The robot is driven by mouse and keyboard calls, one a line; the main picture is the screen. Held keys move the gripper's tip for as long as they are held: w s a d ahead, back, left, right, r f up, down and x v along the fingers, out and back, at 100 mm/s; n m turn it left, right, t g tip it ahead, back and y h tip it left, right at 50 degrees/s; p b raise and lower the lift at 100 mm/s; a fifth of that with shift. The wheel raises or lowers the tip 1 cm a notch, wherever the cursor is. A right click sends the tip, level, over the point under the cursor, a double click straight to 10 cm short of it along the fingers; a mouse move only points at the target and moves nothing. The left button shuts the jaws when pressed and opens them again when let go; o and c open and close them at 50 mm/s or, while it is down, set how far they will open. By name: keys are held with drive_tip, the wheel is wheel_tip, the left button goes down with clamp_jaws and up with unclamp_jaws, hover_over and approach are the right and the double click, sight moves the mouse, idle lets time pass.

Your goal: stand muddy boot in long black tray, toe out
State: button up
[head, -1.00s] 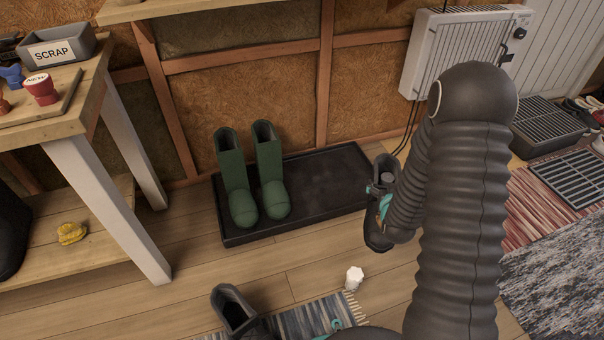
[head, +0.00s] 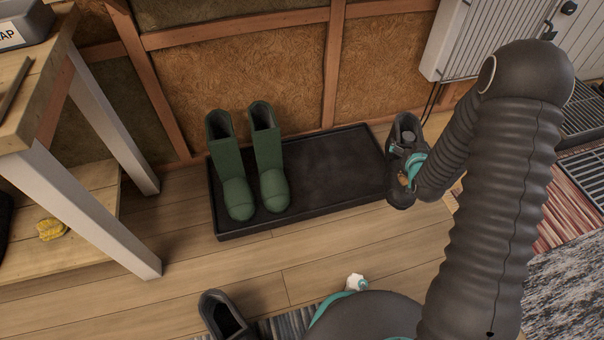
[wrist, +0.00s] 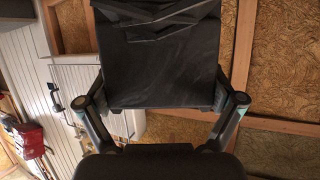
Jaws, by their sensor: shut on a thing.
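The long black tray (head: 335,175) lies on the floor against the wall. A pair of green boots (head: 254,168) stands in its left part, toes toward me; its right part is bare. My gripper (head: 409,166) is shut on a dark boot (head: 402,196), just beyond the tray's right end. The boot is roughly upright, toe toward me, with a brownish patch. I cannot tell whether it touches the floor. In the wrist view the boot's black surface (wrist: 172,65) fills the space between my gripper's fingers (wrist: 162,100). Another dark boot (head: 224,318) is on the floor at the lower edge, partly cut off.
A wooden bench (head: 70,190) with white legs stands at left, a yellow object (head: 51,229) on its lower shelf. A white wall heater (head: 470,40) hangs behind my arm. A small white object (head: 356,283) lies near a striped mat. Floor before the tray is clear.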

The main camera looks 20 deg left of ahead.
drive_tip(key=w+a+f+n+g+y, duration=0.25)
drive_tip(key=a+n+y, duration=0.25)
drive_tip(key=a, duration=0.9)
drive_tip(key=w+a+f+b, duration=0.2)
drive_tip(key=a+f, duration=0.9)
drive_tip(key=shift+a+f+b, duration=0.25)
drive_tip(key=shift+a+b, duration=0.05)
drive_tip(key=shift+a, duration=0.05)
drive_tip(key=shift+f, duration=0.1)
drive_tip(key=o, duration=1.5)
drive_tip(key=shift+f+h, duration=0.1)
drive_tip(key=shift+h, duration=0.2)
drive_tip(key=p+v, duration=0.1)
drive_tip(key=v, duration=1.1)
drive_tip(key=shift+s+d, duration=0.1)
